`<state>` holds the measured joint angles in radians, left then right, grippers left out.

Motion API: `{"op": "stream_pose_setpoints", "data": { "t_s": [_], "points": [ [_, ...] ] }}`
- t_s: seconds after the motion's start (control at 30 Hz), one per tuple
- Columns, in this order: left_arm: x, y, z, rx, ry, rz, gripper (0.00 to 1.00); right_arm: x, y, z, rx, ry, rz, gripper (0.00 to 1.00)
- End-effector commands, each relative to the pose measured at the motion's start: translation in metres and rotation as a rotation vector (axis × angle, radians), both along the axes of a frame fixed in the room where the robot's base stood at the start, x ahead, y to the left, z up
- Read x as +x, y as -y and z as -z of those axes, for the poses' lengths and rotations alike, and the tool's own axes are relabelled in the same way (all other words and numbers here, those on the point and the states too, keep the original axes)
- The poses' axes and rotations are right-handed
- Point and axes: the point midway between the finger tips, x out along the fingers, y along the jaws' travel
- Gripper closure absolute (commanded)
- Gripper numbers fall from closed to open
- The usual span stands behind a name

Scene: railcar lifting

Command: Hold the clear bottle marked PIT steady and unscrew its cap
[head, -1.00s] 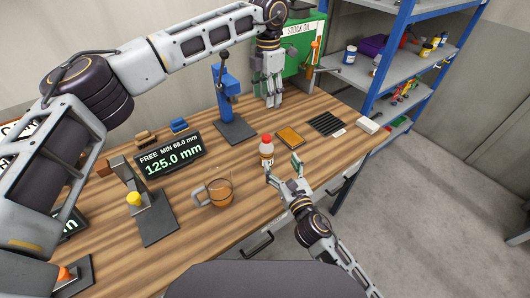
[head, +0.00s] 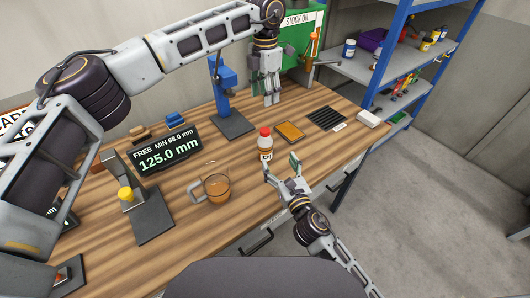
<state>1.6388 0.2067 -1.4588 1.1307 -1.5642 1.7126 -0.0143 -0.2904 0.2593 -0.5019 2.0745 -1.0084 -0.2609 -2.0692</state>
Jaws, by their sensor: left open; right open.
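A small clear bottle (head: 265,149) with a red cap (head: 264,131) stands upright on the wooden workbench, with brownish contents and a pale label. The label's wording is too small to read. My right gripper (head: 279,167) is open at the bench's front edge, its fingers just in front of the bottle. One fingertip is close to the bottle's lower side; I cannot tell whether it touches. My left gripper (head: 267,88) is open and empty, pointing down above the back of the bench, well behind the bottle.
A glass mug (head: 217,188) with amber liquid stands left of the bottle. The green oil tank (head: 303,43) is at the back.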

Motion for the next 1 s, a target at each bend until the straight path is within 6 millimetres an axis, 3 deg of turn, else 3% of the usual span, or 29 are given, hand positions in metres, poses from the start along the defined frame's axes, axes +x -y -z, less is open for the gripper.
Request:
{"op": "stream_pose_setpoints", "data": {
  "t_s": [0.1,0.5,1.0],
  "points": [
    [0.0,0.0,0.021,0.001,-0.001,0.0,0.51,0.0,0.0,0.021,0.0,-0.001,0.0,0.26],
    [0.0,0.0,0.06,0.0,0.0,0.0,0.51,0.0,0.0,0.06,0.0,0.0,0.0,0.26],
    [0.0,0.0,0.065,0.0,0.0,0.0,0.51,0.0,0.0,0.065,0.0,0.0,0.0,0.26]
  ]
}}
